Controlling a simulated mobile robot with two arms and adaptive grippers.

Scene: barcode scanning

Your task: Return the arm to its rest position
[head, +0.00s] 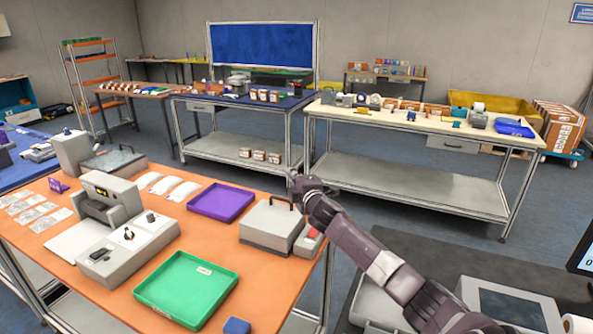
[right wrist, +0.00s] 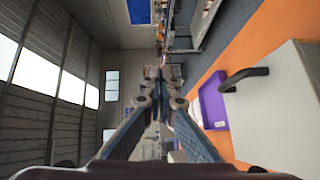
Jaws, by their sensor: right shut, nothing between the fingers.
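My right arm comes in from the lower right of the head view. Its gripper (head: 292,181) is above the far right edge of the orange table (head: 262,304), close to the grey box with a black handle (head: 268,226). In the right wrist view, the fingers (right wrist: 163,98) are together with nothing between them. The grey box also shows at the right of that view (right wrist: 275,115), beside the gripper and apart from it. My left gripper is not in view.
A purple tray (head: 221,202), a green tray (head: 187,290) and a grey device (head: 110,200) stand on the orange table. A dark surface (head: 420,250) lies right of it, below my arm. Blue floor separates it from the back workbenches (head: 420,185).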

